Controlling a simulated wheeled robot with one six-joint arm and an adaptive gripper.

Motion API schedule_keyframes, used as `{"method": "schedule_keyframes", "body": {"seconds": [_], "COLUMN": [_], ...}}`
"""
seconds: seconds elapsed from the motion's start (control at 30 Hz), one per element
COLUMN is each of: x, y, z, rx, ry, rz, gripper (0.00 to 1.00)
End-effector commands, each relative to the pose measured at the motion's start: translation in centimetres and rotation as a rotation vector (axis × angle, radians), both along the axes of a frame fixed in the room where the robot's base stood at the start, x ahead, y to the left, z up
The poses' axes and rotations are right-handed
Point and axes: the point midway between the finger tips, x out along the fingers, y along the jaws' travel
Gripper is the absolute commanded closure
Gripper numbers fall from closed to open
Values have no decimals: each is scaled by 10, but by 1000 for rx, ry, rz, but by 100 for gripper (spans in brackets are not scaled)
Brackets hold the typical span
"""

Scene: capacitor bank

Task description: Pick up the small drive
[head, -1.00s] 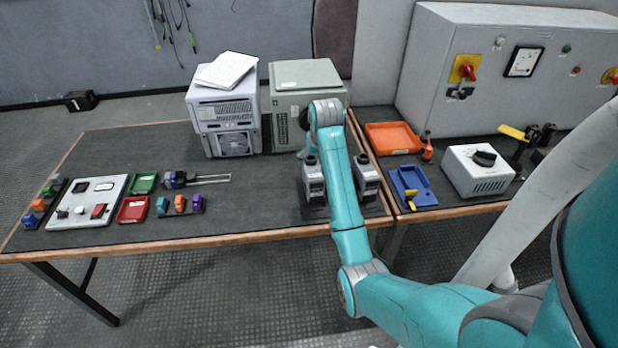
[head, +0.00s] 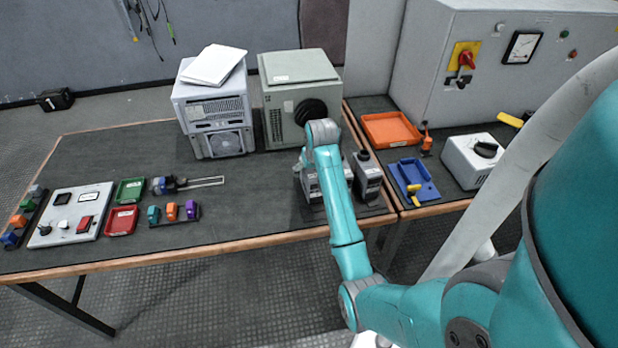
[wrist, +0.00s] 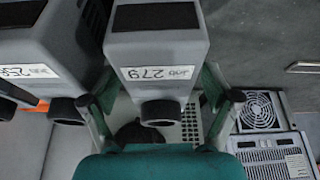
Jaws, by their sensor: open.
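Two grey units with dark cylindrical ends stand side by side near the table's front right corner, the left one (head: 309,183) partly behind my arm and the right one (head: 367,177) clear. I cannot tell from looks alone which is the small drive. In the wrist view the left unit (wrist: 157,45) carries a label reading 279, upside down. The other unit (wrist: 40,55) is beside it, its label partly cut off. My gripper (wrist: 162,105) is open, its green fingers appearing on either side of unit 279; contact is not clear.
A grey cabinet (head: 298,72) and stacked white computer cases (head: 213,103) stand behind. A blue tray (head: 424,190), an orange tray (head: 391,129) and a white box with a knob (head: 463,160) are on the right table.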

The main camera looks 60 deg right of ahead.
Motion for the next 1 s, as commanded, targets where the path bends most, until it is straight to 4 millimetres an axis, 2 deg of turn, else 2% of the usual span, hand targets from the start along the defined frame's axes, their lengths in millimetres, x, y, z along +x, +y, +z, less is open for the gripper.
{"method": "schedule_keyframes", "body": {"seconds": [0.07, 0.4, 0.77, 1.0], "x": [0, 0, 1, 1], "y": [0, 0, -1, -1], "z": [0, 0, 8, 47], "rx": [0, 0, -2, -4], "ry": [0, 0, -2, -4], "rz": [0, 0, 0, 0], "gripper": [15, 100, 100, 100]}}
